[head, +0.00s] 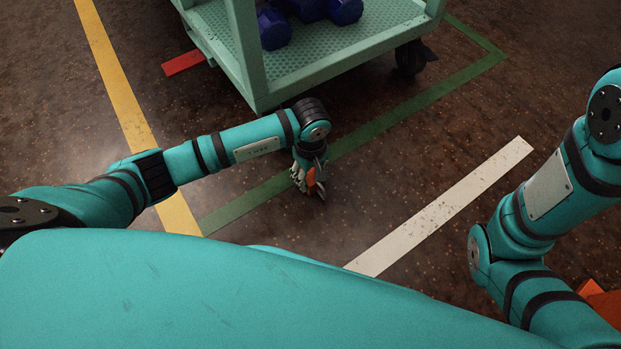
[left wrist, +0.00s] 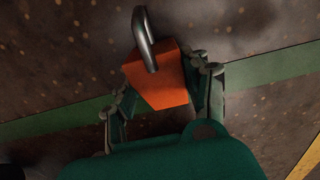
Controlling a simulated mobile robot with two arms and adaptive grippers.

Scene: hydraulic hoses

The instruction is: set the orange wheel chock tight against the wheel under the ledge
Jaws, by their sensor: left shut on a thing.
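I cannot tell whether the chock touches the floor. A black caster wheel (head: 411,57) shows under the cart's right corner, apart from the chock. My right gripper is out of view.
The green cart (head: 345,66) has a perforated shelf carrying dark blue dumbbells (head: 345,10). A red strip (head: 183,63) lies on the floor left of it. Yellow (head: 120,90), green (head: 245,204) and white (head: 445,205) lines mark the floor. Floor right of the gripper is clear.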

